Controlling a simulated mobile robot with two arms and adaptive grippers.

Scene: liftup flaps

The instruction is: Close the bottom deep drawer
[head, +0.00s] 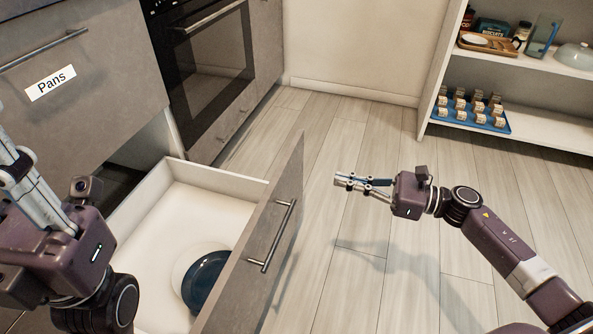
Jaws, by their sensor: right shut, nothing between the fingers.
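The bottom deep drawer (168,187) is pulled well out of the cabinet at the lower left in the head view. Its grey front (254,258) faces right and carries a metal bar handle (272,237). A dark blue plate (205,279) and a white plate (183,262) lie inside. My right gripper (338,180) is shut and empty, to the right of the drawer front and apart from it. My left gripper (12,160) is at the left edge, partly cut off, over the drawer's left side; its fingertips are not clear.
Above the drawer is a closed drawer labelled "Pans" (77,97). A black oven (204,70) stands beyond it. A white shelf (463,132) at the upper right holds a blue tray of jars (470,118). The wooden floor (360,240) between is clear.

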